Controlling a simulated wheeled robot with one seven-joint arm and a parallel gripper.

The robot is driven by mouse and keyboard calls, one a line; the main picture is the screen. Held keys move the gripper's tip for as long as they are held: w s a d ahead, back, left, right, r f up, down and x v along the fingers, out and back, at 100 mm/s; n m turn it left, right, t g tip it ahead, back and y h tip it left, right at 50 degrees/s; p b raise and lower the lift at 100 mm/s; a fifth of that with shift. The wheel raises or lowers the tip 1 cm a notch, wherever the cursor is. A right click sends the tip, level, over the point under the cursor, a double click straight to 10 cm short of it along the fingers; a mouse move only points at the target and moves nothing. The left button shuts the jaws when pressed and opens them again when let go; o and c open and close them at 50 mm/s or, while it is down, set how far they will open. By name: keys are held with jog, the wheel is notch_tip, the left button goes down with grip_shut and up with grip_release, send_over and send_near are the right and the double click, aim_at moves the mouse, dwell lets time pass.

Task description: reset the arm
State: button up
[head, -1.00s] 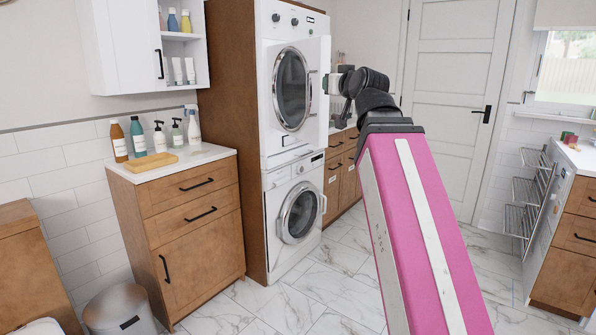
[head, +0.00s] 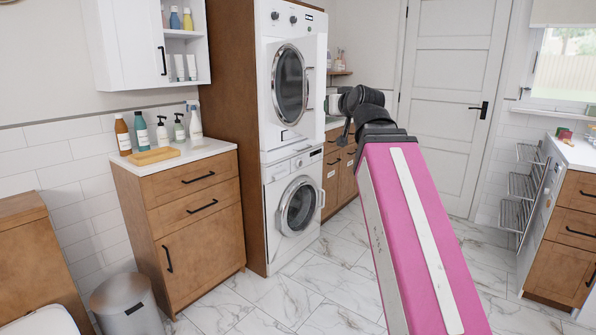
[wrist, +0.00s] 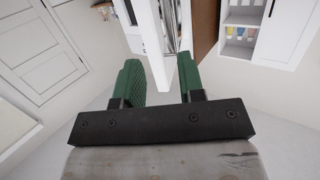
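My gripper is open in the wrist view (wrist: 160,80), with its two green fingers apart. Nothing is visibly held. The white edge of an appliance panel shows beyond the gap, and I cannot tell how far off it is. In the head view my pink arm reaches up from the bottom right. Its dark wrist end is near the right side of the dryer (head: 290,82). The fingers are mostly hidden there.
The washer (head: 299,205) stands under the dryer. A wooden cabinet (head: 205,235) with several bottles and a bin (head: 125,303) are at left. A white door (head: 455,100) is behind. Wire racks (head: 520,190) and a drawer unit (head: 565,235) are at right. Marble floor is clear between.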

jog(key=w+d+f+m+g+h, duration=0.15)
jog(key=f+g, duration=0.25)
jog(key=f, duration=1.3)
jog(key=w+d+f+g+h, duration=0.15)
jog(key=f+g, duration=0.25)
jog(key=f, duration=1.2)
jog(key=s+d+f+g, duration=0.1)
jog(key=s+f, duration=0.3)
jog(key=f, duration=0.5)
jog(key=s+d+f+m+g+h, duration=0.1)
jog(key=s+f+g, duration=0.3)
jog(key=f, duration=0.6)
jog(key=s+d+f+g, duration=0.2)
jog(key=s+d+f, duration=0.1)
jog(key=f, duration=0.6)
jog(key=shift+s+f+m+h, duration=0.3)
jog(key=shift+s+m, duration=0.05)
jog(key=shift+s, duration=0.4)
